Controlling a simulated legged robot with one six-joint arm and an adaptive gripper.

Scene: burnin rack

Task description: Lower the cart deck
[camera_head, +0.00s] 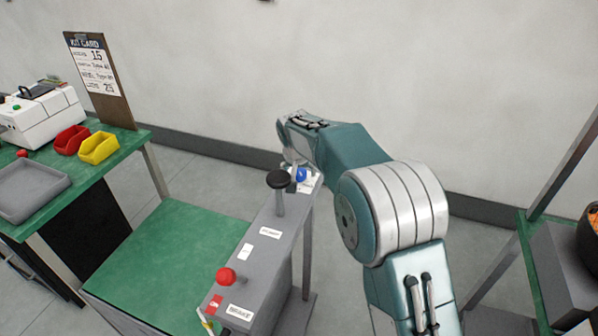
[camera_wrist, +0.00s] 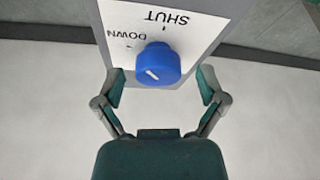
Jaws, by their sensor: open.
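The cart deck (camera_head: 165,255) is a flat, empty green surface beside a grey control console (camera_head: 262,262). A blue knob (camera_head: 301,174) sits on a white label at the console's far end. In the wrist view the blue knob (camera_wrist: 157,62) has a white pointer mark, and the label (camera_wrist: 170,25) reads SHUT and DOWN upside down. My gripper (camera_wrist: 161,84) is open, with one finger on each side of the knob and apart from it. In the head view my gripper (camera_head: 294,158) is partly hidden by my arm.
The console also carries a black-topped lever (camera_head: 279,182) and a red button (camera_head: 226,277). At left, a green table (camera_head: 128,146) holds red and yellow bins (camera_head: 98,148), a grey tray (camera_head: 30,190) and a clipboard (camera_head: 100,80). A rack (camera_head: 545,250) stands at right.

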